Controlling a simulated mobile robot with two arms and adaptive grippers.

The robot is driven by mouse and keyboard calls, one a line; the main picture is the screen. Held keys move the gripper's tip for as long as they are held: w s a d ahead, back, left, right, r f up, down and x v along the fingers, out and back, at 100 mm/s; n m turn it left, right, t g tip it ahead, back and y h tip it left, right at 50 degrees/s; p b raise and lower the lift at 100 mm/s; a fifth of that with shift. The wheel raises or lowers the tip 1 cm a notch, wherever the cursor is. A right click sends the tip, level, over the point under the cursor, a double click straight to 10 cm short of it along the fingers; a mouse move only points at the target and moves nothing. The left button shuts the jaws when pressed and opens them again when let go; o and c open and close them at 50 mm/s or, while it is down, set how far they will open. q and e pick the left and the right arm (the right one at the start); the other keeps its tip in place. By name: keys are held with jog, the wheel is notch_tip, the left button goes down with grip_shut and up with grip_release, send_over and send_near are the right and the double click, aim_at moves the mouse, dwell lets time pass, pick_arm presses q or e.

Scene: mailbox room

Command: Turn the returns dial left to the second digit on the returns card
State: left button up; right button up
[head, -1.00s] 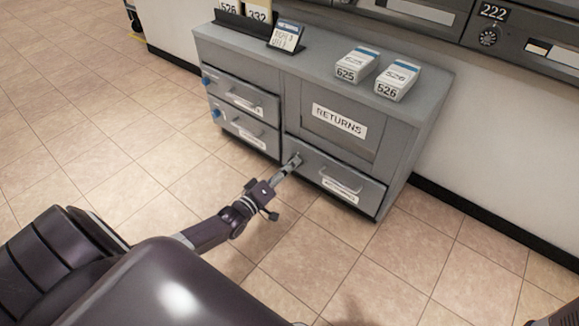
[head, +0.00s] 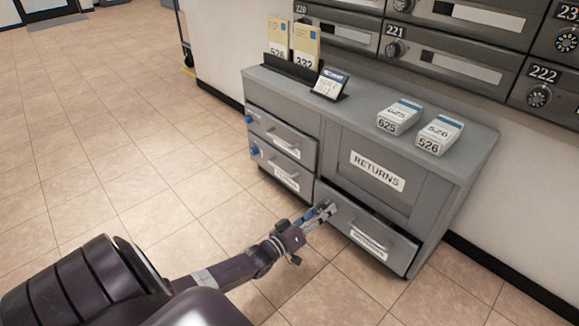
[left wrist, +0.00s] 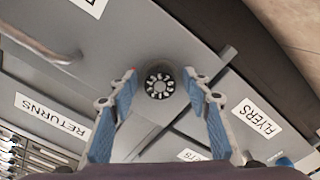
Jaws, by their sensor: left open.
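The returns dial (left wrist: 159,82) is a round dark knob with a pale marked rim in the left wrist view. Its digits are too small to read. My left gripper (left wrist: 160,76) is open, with one blue-padded finger on each side of the dial; I cannot tell whether they touch it. In the head view my left gripper (head: 326,211) is at the left end of the lower right drawer (head: 385,240) and hides the dial. A small card on a dark stand (head: 329,85), possibly the returns card, stands on the cabinet top; its writing is unreadable. My right gripper is not in view.
The grey cabinet (head: 480,170) has a RETURNS panel (head: 377,171) and two left drawers with blue knobs. White boxes 625 (head: 399,117) and 526 (head: 439,134) sit on top. Mailboxes (head: 455,65) line the wall behind. Open tiled floor (head: 110,150) lies to the left.

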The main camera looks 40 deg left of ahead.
pick_arm(q)
jog(key=m+b, duration=0.1)
jog(key=m, duration=0.1)
jog(key=shift+f+m, duration=0.2)
jog(key=shift+m, duration=0.2)
jog(key=m+b, duration=0.5)
jog(key=m, duration=0.2)
jog(key=shift+f+b, duration=0.1)
jog(key=shift+b, duration=0.2)
jog(key=s+d+r+g+p, duration=0.3)
jog(key=s+p, duration=0.6)
jog(key=p, duration=0.7)
jog(key=s+d+r+g+p, duration=0.3)
jog(key=s+p, duration=0.7)
jog(key=p, duration=0.5)
jog(key=s+d+r+g+p, duration=0.3)
jog(key=s+d+p, duration=0.3)
jog(key=s+p, duration=0.4)
jog(key=shift+s+n+g+y+p, duration=0.3)
jog(key=shift+g+p, duration=0.4)
jog(key=shift+p, duration=2.65)
jog(key=shift+w, duration=0.15)
